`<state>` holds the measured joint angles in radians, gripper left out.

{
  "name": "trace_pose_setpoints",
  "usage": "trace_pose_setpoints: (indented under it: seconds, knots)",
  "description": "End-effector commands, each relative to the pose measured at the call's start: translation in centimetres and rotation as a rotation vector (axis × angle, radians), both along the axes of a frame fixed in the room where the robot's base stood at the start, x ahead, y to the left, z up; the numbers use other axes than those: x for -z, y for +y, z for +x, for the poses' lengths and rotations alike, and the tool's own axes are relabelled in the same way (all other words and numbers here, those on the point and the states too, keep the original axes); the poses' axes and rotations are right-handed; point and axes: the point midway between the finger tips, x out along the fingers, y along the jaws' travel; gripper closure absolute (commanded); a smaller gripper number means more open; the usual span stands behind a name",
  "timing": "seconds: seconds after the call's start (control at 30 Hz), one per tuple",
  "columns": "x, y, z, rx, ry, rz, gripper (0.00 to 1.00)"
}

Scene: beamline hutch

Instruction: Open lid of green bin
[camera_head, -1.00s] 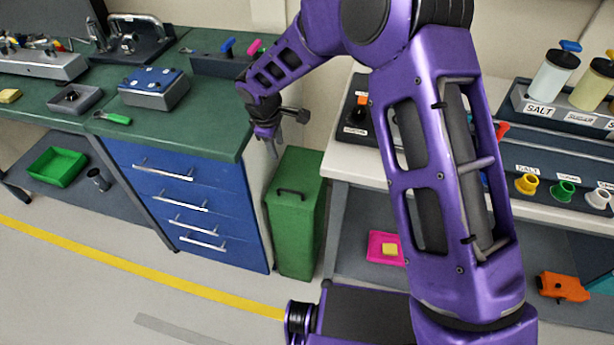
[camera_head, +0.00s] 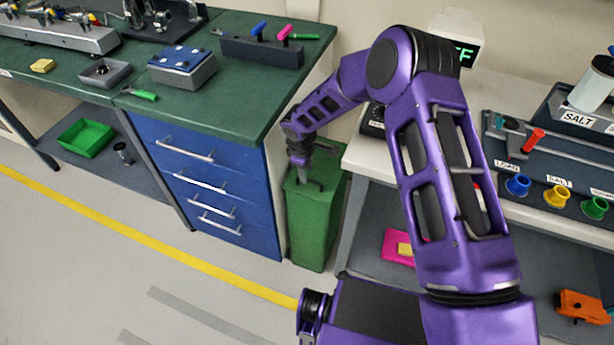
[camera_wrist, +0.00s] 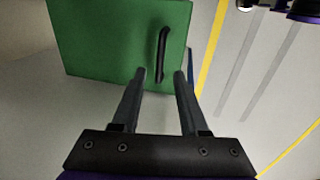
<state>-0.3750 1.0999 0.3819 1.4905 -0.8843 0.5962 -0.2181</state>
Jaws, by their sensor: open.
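The green bin (camera_head: 312,225) stands on the floor between the blue drawer cabinet and the white-topped table, and its lid looks shut. In the wrist view the green lid (camera_wrist: 105,40) fills the upper left, with a black bar handle (camera_wrist: 162,55) near its right edge. In the head view my gripper (camera_head: 308,182) points down at the lid, partly covering the handle.
The blue drawer cabinet (camera_head: 215,200) with the green worktop (camera_head: 215,105) stands close on the bin's left. The white table (camera_head: 385,155) is close on its right, with a pink tray (camera_head: 396,245) on its lower shelf. The floor (camera_head: 120,270) in front is clear.

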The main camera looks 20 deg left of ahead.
Motion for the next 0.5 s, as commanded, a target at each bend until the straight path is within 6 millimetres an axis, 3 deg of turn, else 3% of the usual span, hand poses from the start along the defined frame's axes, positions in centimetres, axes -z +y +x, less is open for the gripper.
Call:
trace_pose_setpoints:
  seconds: [0.2, 0.5]
  knots:
    - [2.9, 0.0, 0.5, 0.0, 0.001, 0.0, 0.56]
    - [3.5, 0.0, 0.7, 0.0, 0.0, 0.0, 0.56]
